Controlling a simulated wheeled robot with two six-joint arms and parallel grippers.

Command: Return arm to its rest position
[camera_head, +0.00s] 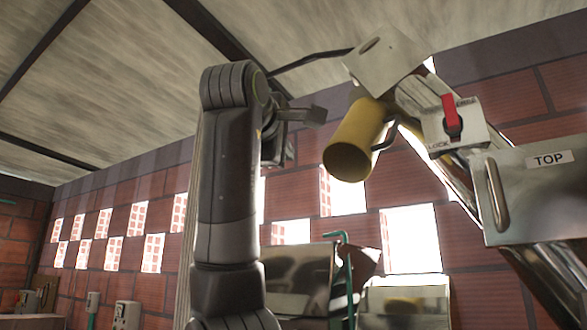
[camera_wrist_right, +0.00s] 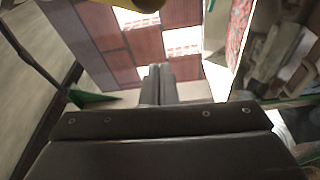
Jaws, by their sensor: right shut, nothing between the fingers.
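My right arm (camera_head: 228,190) stands raised in the middle of the head view, bent over at its top. My right gripper (camera_head: 313,115) points to the right there, just left of a yellow cylinder (camera_head: 350,145), and looks apart from it. In the right wrist view the two fingers of this gripper (camera_wrist_right: 157,84) lie together, with nothing between them. A yellow part (camera_wrist_right: 140,4) shows at the top edge of that view, beyond the fingertips. My left gripper is not in view.
The yellow pipe hangs from a metal elevator on the right, with a red lever (camera_head: 452,117) on a switch plate and a metal box marked TOP (camera_head: 535,195). Metal containers (camera_head: 405,302) and a green pipe (camera_head: 347,270) stand below. Brick walls with bright openings lie behind.

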